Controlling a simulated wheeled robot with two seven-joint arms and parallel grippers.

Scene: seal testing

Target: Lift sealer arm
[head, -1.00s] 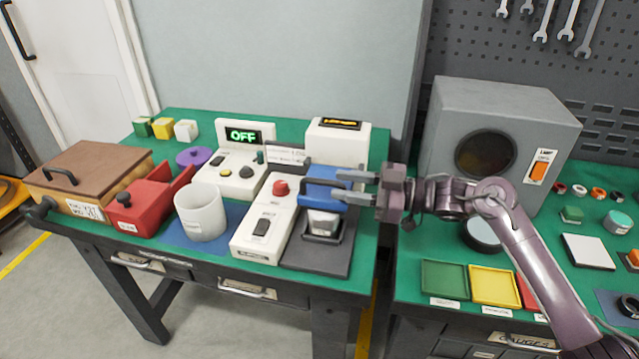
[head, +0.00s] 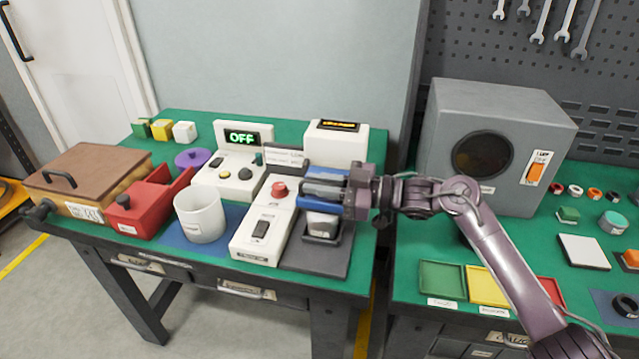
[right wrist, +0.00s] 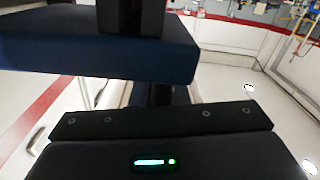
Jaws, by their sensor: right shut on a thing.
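The blue sealer arm (head: 328,171) lies over a white block (head: 322,224) on the dark base (head: 312,258) at the right end of the left bench. My right gripper (head: 318,184) comes in from the right and is shut on this blue arm. Its fingers and wrist hide much of the arm. In the right wrist view the blue arm (right wrist: 90,50) crosses the upper left as a thick bar, with a dark finger over its top. The arm looks low over the block. My left gripper is not in view.
A white control box (head: 264,222) with a red knob stands just left of the base. A white unit (head: 335,142) with an orange display is behind. A white cup (head: 200,215) and red device (head: 150,205) are further left. A grey box (head: 495,130) stands right.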

